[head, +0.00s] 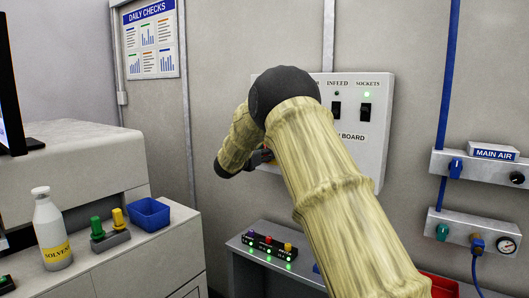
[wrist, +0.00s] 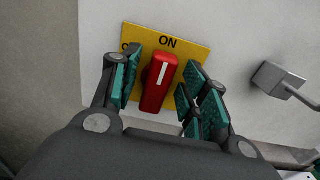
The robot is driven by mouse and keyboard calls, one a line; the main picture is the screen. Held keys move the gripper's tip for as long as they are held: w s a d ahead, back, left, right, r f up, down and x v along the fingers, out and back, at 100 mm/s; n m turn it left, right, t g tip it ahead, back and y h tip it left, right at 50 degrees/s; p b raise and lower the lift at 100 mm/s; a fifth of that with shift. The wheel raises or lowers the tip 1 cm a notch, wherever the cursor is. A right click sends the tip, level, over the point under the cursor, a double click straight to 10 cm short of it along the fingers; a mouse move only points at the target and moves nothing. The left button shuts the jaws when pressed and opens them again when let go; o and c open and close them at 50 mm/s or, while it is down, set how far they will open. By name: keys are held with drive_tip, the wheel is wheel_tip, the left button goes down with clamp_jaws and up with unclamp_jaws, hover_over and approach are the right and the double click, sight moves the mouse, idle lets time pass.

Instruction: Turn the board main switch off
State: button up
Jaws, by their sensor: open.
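The main switch is a red rotary handle (wrist: 158,88) on a yellow plate (wrist: 190,43) in the wrist view. Its white line points up toward the word ON; another label at the plate's upper left is mostly covered by a finger. My gripper (wrist: 163,74) is open, with teal-padded fingers on both sides of the red handle. Whether the pads touch it I cannot tell. In the head view, the white board (head: 376,152) is on the wall, and my arm hides most of its left part, including nearly all of the switch.
A grey lever or knob (wrist: 278,78) sticks out right of the switch. The board carries rocker switches (head: 365,117) and a lit green lamp. Below stands a bench with a black button box (head: 268,248). Air units (head: 475,165) are at right, a solvent bottle (head: 52,230) at left.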

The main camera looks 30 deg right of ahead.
drive_tip(key=shift+f, duration=0.1)
clamp_jaws()
drive_tip(key=shift+n+b, duration=0.3)
drive_tip(key=n, duration=1.1)
drive_tip(key=w+n, duration=0.1)
drive_tip(key=n, duration=0.5)
drive_tip(key=shift+a+f, duration=0.15)
drive_tip(key=shift+f, duration=0.2)
drive_tip(key=shift+n, duration=0.3)
